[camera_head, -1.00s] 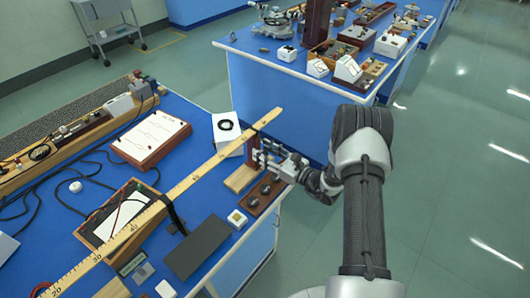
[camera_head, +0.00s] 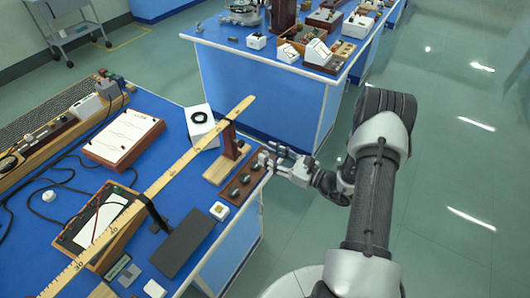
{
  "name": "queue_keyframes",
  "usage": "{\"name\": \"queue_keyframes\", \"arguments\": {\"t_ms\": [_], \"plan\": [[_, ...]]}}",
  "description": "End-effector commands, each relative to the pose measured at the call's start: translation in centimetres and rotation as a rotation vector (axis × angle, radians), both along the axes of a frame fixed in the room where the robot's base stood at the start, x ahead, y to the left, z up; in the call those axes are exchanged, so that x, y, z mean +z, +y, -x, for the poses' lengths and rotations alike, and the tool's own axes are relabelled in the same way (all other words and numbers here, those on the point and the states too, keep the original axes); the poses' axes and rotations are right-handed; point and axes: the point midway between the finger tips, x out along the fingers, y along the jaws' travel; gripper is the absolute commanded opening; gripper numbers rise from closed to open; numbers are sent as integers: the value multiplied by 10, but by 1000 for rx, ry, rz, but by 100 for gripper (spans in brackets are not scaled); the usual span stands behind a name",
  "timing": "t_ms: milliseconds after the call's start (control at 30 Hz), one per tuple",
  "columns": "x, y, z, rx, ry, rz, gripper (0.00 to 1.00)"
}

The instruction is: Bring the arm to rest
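My arm (camera_head: 372,195) reaches from the lower right toward the right end of the near blue bench. My gripper (camera_head: 268,156) is over that end, just right of a small wooden stand (camera_head: 229,140) and near a dark wooden block with several round knobs (camera_head: 248,174). Its fingers look apart, with nothing visible between them. Whether it touches the block cannot be told.
A white box (camera_head: 200,121), a dark plate (camera_head: 183,242) and instruments lie around. A second loaded bench (camera_head: 255,85) stands behind. Floor (camera_head: 460,150) at right is clear.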

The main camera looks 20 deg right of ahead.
Motion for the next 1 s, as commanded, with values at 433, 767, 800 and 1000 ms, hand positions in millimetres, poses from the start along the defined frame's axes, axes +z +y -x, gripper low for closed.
{"name": "queue_keyframes", "arguments": {"t_ms": [433,767,800,1000], "plan": [[0,0,0,1,0,0,40],[87,78,18,346,-82,210,40],[101,94,28,421,-99,264,40],[157,156,91,768,-190,558,40]]}}
